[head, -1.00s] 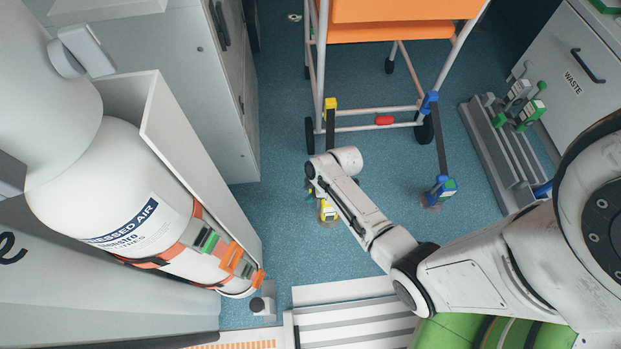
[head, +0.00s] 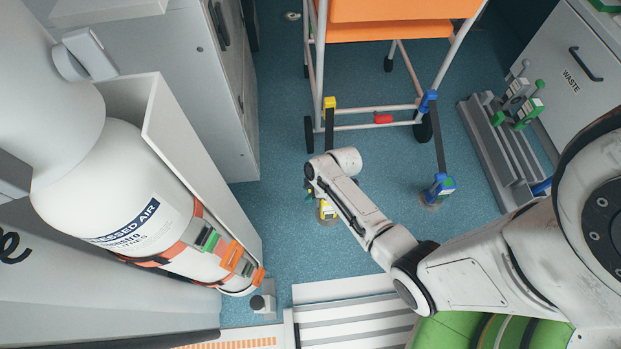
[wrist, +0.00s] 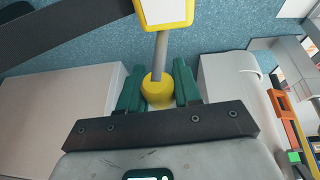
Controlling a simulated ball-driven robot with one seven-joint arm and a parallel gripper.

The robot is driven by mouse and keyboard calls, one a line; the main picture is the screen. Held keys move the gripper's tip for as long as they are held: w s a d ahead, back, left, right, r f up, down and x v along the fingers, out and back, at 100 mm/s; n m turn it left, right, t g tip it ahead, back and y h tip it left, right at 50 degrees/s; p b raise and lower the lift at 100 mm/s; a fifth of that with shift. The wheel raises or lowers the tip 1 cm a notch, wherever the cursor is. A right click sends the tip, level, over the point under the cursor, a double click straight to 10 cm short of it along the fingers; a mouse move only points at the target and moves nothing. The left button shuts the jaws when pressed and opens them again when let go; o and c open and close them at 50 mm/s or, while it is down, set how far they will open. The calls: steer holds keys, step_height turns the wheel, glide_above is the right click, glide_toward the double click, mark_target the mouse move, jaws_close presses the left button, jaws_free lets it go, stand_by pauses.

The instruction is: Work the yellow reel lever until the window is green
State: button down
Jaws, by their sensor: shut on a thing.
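The yellow reel (head: 327,211) stands on the floor at the end of a dark strap from the orange-shelved cart, partly hidden by my arm in the head view. In the wrist view, the yellow reel body (wrist: 165,12) shows a pale, whitish window face at the top edge; I see no green on it. A grey lever runs down from it to a round yellow knob (wrist: 158,88). My gripper (wrist: 158,92) has its green fingers shut on this knob, one on each side. In the head view the fingers are mostly hidden behind my wrist.
The cart (head: 400,30) stands at the back. A blue reel (head: 438,188) with its own strap is to the right. A grey rail with green-marked parts (head: 500,150) lies further right. A compressed air cylinder (head: 120,190) is at the left. Blue floor lies between.

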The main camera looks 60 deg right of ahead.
steer(key=shift+s+a+f, duration=0.2)
steer(key=shift+s+f, duration=0.05)
steer(key=c, duration=1.1)
jaws_free()
steer(key=shift+c, duration=0.2)
steer(key=shift+o, duration=1.4)
steer(key=shift+d+r, duration=0.1)
steer(key=shift+w, duration=0.15)
steer(key=shift+r, duration=0.15)
steer(key=shift+d+r+p, duration=0.1)
steer(key=shift+r+p, duration=0.15)
steer(key=shift+p, duration=0.05)
steer(key=p+v, duration=0.5)
steer(key=v, duration=0.5)
steer(key=shift+s, duration=0.2)
steer(key=shift+r, duration=0.15)
